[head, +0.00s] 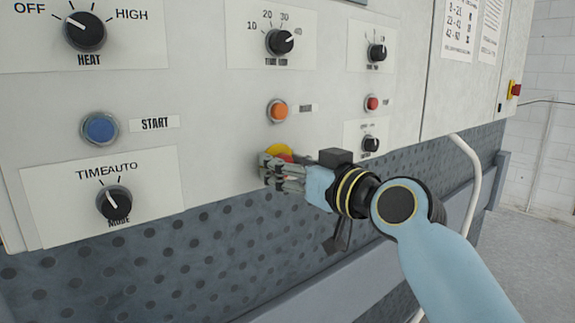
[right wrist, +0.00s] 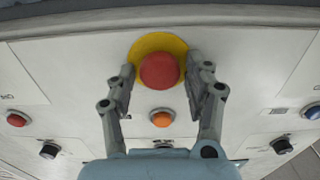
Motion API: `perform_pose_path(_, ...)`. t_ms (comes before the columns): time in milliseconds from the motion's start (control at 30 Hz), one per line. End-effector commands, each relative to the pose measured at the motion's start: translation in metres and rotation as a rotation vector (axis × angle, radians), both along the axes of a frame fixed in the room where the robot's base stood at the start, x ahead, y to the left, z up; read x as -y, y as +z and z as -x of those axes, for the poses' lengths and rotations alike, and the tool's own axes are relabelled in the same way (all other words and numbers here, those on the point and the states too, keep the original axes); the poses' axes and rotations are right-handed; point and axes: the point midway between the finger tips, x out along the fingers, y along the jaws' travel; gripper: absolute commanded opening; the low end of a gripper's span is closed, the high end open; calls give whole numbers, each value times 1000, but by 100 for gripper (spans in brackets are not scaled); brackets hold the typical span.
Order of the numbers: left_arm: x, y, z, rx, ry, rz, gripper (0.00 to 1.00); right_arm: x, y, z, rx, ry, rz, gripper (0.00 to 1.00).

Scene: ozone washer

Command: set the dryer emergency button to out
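The dryer emergency button is a red mushroom knob on a yellow round plate, low on the white panel. In the head view its yellow plate (head: 279,151) shows above my right gripper (head: 268,171), which hides most of the red knob. In the right wrist view the red knob (right wrist: 159,71) is in plain sight between the two fingertips. My right gripper (right wrist: 160,75) is open, with one finger on each side of the knob and a gap to it. The fingertips reach the yellow plate's edges in the picture; contact cannot be told. My left gripper is not in view.
The panel carries an orange button (head: 278,111), a blue start button (head: 100,128), a small red button (head: 372,103), and dial knobs such as the heat knob (head: 85,32). A curved white rail (head: 470,180) stands right of my arm. Another red-on-yellow button (head: 515,90) is at far right.

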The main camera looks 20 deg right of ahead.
Motion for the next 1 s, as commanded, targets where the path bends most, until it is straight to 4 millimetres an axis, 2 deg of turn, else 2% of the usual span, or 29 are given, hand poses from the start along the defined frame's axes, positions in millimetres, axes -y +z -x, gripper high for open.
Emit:
perform_pose_path(67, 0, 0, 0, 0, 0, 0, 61, 0, 0, 0, 0, 0, 0, 39)
perform_pose_path(367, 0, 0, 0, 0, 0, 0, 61, 0, 0, 0, 0, 0, 0, 0)
perform_pose_path(567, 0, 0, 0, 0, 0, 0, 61, 0, 0, 0, -1, 0, 1, 0)
perform_pose_path(733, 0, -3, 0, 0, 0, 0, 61, 5, -1, 12, 0, 0, 2, 0)
perform_pose_path(933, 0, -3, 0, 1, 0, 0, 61, 4, -1, 12, -2, 0, 1, 0)
perform_pose_path(967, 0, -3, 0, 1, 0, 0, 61, 4, -1, 12, -2, 1, 1, 41)
perform_pose_path(1000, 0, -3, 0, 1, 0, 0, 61, 4, -1, 12, -2, 1, 1, 46)
